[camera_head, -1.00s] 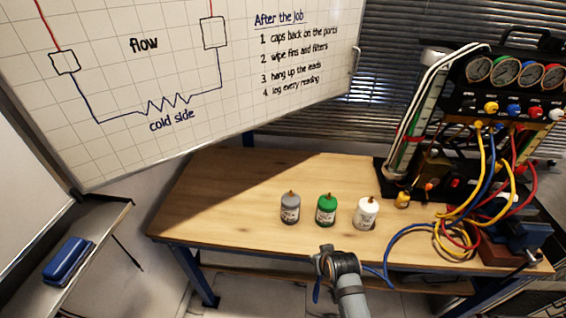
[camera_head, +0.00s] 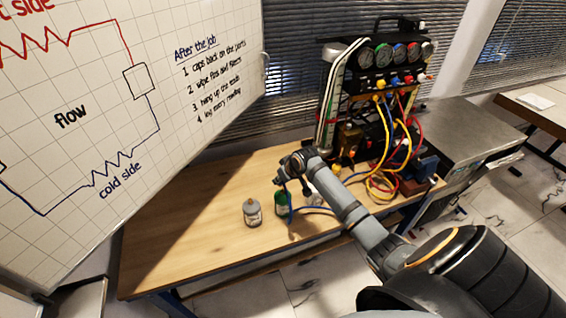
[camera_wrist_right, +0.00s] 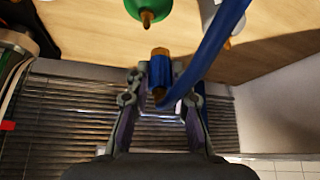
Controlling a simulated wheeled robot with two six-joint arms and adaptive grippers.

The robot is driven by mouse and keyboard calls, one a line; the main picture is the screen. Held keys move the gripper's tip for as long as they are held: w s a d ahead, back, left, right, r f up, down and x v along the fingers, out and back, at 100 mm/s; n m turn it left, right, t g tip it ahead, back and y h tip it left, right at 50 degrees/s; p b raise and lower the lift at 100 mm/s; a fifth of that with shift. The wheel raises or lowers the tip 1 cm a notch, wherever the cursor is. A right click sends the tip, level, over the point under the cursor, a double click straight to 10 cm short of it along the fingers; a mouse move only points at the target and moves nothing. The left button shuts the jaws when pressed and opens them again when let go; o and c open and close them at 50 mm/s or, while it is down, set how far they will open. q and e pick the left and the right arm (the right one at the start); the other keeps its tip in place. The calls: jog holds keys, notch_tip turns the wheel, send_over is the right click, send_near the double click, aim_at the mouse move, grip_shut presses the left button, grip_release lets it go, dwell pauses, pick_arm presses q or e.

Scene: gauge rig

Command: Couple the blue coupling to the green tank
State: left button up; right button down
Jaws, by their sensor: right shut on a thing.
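My right gripper (camera_head: 284,180) is just above the green tank (camera_head: 282,205) on the bench. In the right wrist view, its fingers (camera_wrist_right: 162,108) are shut on the blue coupling (camera_wrist_right: 160,76), which has a brass end and a blue hose (camera_wrist_right: 213,55) beside it. The green tank (camera_wrist_right: 153,4) shows at the top of that view, its brass tip pointing towards the coupling. A gap shows between tip and coupling in that view. In the head view the coupling is too small to make out. My left gripper is not in view.
A grey tank (camera_head: 252,213) stands left of the green one. A white tank (camera_head: 312,198) stands to its right, partly hidden by my arm. The gauge rig (camera_head: 388,60) with tangled coloured hoses stands behind right. The bench's left part (camera_head: 170,235) is clear.

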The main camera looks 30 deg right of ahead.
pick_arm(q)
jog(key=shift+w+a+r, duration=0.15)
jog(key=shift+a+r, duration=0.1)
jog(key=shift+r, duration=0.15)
pick_arm(e)
jog(key=shift+w+d+r, duration=0.15)
jog(key=shift+d+r, duration=0.3)
jog(key=shift+r, duration=0.05)
jog(key=shift+w+d+r, duration=0.15)
jog(key=shift+d+r, duration=0.3)
jog(key=shift+r, duration=0.05)
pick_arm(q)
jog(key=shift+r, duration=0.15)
pick_arm(e)
jog(key=shift+f+b, duration=1)
jog(key=shift+f, duration=1.6)
pick_arm(q)
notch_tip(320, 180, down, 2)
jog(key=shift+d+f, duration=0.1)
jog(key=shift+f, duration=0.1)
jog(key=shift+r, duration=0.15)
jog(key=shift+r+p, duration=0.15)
jog(key=shift+p, duration=0.2)
